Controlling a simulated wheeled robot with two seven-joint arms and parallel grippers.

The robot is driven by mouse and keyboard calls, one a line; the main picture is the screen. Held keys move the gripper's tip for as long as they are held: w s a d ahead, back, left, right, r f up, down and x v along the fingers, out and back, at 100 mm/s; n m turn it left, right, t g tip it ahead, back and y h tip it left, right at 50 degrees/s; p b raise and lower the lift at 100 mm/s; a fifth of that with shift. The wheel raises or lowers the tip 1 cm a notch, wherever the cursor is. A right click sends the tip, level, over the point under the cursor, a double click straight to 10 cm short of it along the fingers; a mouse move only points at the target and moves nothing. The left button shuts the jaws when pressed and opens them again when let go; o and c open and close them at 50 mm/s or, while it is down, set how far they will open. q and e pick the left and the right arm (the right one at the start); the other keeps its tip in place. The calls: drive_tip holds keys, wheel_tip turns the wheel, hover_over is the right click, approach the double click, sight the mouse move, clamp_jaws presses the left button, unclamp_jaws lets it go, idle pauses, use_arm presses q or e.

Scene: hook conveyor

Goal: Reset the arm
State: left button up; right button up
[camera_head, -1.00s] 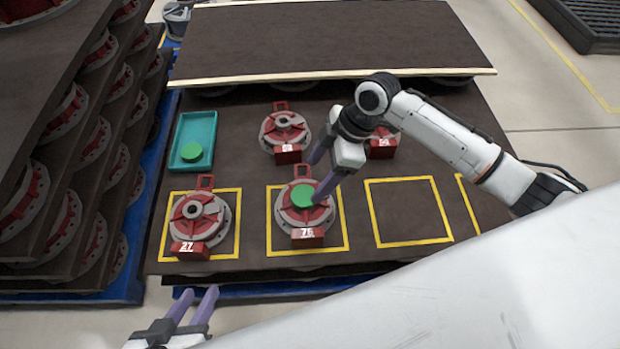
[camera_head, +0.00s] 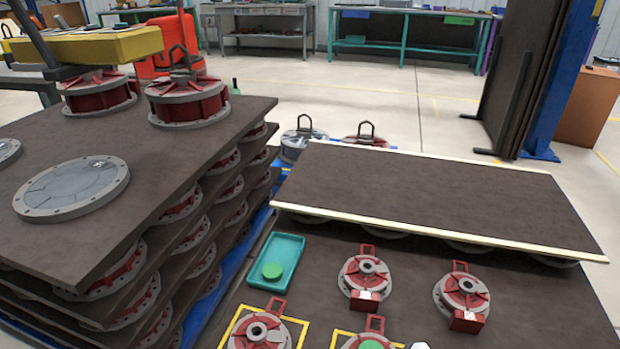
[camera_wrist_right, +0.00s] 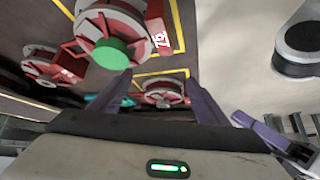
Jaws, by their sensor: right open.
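My right gripper (camera_wrist_right: 158,78) shows in the right wrist view with its two purple fingers spread and nothing between them. Beyond the fingers is a red and grey flanged part marked 76 (camera_wrist_right: 140,28) with a green disc (camera_wrist_right: 108,52) on its centre. The disc is apart from my fingers. My left gripper (camera_wrist_right: 262,130) shows partly at the lower right of that view; its jaw gap is unclear.
A teal tray (camera_head: 290,250) holds another green disc (camera_head: 272,271). Several red and grey parts stand on the dark board (camera_head: 415,265). A loaded stack of boards (camera_head: 150,190) rises at the left. A raised bare board (camera_head: 430,195) lies behind.

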drive_tip(key=s+d+m+t+h, duration=0.2)
drive_tip(key=s+d+m+t, duration=0.25)
drive_tip(key=s+m, duration=0.45)
use_arm(q)
wheel_tip(320, 180, up, 10)
drive_tip(key=a+p, duration=0.1)
drive_tip(key=p, duration=1.6)
drive_tip(key=shift+s+a+m+g+y, duration=0.3)
drive_tip(key=shift+s+a+g+y, duration=0.05)
drive_tip(key=shift+g+y, duration=0.05)
use_arm(e)
wheel_tip(320, 180, up, 11)
drive_tip(key=s+d+n+h, duration=0.1)
drive_tip(key=shift+s, duration=0.35)
use_arm(q)
drive_tip(key=shift+f, duration=0.25)
use_arm(e)
drive_tip(key=shift+d+f, duration=0.1)
drive_tip(key=shift+f, duration=0.05)
drive_tip(key=shift+c, duration=0.4)
